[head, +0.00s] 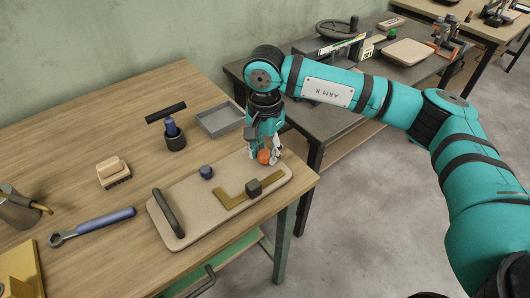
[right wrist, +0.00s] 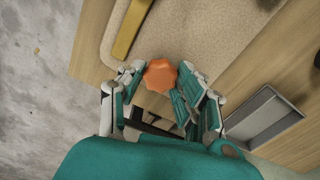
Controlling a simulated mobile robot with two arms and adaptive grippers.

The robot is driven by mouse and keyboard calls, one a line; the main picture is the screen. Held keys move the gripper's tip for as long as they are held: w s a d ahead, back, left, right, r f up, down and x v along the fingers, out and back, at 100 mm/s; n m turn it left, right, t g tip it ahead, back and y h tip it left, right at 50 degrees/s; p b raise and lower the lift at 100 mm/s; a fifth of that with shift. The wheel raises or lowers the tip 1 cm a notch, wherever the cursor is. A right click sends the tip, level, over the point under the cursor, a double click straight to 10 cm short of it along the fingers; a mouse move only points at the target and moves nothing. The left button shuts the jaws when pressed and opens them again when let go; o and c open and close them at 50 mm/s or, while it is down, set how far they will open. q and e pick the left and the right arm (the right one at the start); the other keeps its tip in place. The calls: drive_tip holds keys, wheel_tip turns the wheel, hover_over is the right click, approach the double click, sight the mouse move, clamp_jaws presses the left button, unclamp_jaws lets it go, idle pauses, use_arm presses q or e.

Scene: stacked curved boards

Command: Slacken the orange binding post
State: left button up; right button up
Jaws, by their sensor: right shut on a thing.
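The orange binding post (head: 264,156) stands at the right end of a beige board (head: 186,228) on the wooden table. In the right wrist view its lobed orange knob (right wrist: 160,76) shows between the fingertips. My right gripper (head: 268,155) reaches down from above and is shut on the orange binding post. It also shows in the right wrist view (right wrist: 162,80), with a finger on each side of the knob. The lower part of the post is hidden by the fingers. My left gripper is not in view.
A grey tray (head: 220,119) lies close behind the gripper. A blue-handled wrench (head: 105,222) and a brush (head: 113,172) lie left.

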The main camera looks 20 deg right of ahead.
drive_tip(key=shift+f+n+b, duration=0.15)
drive_tip(key=shift+n+b, duration=0.85)
drive_tip(key=shift+n, duration=0.5)
drive_tip(key=o, duration=0.8)
drive_tip(key=shift+r+p, duration=1.65)
drive_tip(key=shift+r, duration=1.55)
drive_tip(key=shift+f, duration=0.1)
